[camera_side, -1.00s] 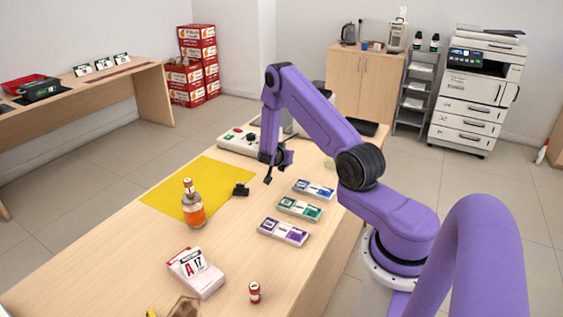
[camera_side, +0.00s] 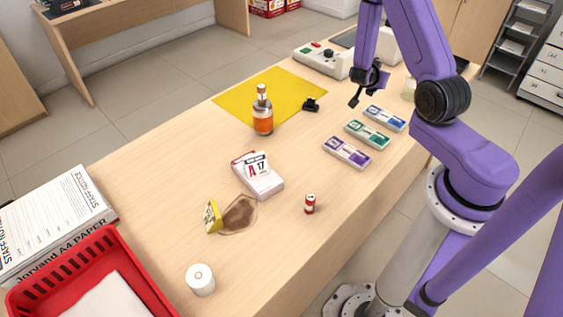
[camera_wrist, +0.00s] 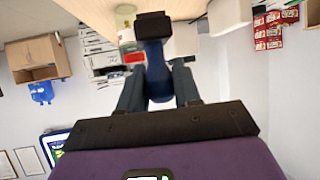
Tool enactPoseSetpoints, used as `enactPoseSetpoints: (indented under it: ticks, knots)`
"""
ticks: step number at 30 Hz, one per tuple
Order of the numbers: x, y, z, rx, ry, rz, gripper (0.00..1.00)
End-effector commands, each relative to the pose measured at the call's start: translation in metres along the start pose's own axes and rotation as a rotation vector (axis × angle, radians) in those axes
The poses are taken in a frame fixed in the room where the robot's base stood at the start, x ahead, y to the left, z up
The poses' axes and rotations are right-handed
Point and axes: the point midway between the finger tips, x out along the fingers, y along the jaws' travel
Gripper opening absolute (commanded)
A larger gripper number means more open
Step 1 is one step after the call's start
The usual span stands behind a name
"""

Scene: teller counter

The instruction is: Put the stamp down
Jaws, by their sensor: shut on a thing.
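My gripper (camera_side: 362,88) hangs above the counter, behind and left of the blue stamp pad. In the wrist view the fingers are shut on a stamp (camera_wrist: 158,72) with a dark blue handle and a black block at its far end. In the side view the held stamp is too small and dark to make out clearly. A small black object (camera_side: 311,104) sits at the right edge of the yellow mat (camera_side: 240,101), left of the gripper. Three pads, blue (camera_side: 385,118), green (camera_side: 367,134) and purple (camera_side: 347,152), lie in a row on the counter.
An orange-labelled bottle (camera_side: 263,115) stands on the mat. A calendar block (camera_side: 258,176), a small red container (camera_side: 310,204), a brown spill (camera_side: 239,216) with a yellow sign (camera_side: 212,217), a white roll (camera_side: 201,279) and a red tray (camera_side: 128,256) are nearer. A grey machine (camera_side: 322,60) stands behind.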

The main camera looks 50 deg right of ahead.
Motion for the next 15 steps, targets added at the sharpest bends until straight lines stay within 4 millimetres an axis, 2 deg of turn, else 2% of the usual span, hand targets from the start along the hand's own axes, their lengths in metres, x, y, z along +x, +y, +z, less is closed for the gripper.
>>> enactPoseSetpoints:
  ticks: [13,15]
  knots:
    - [-0.023,0.000,-0.043,0.005,0.003,-0.002,0.02]
    - [-0.030,-0.013,-0.038,-0.022,0.000,-0.040,0.02]
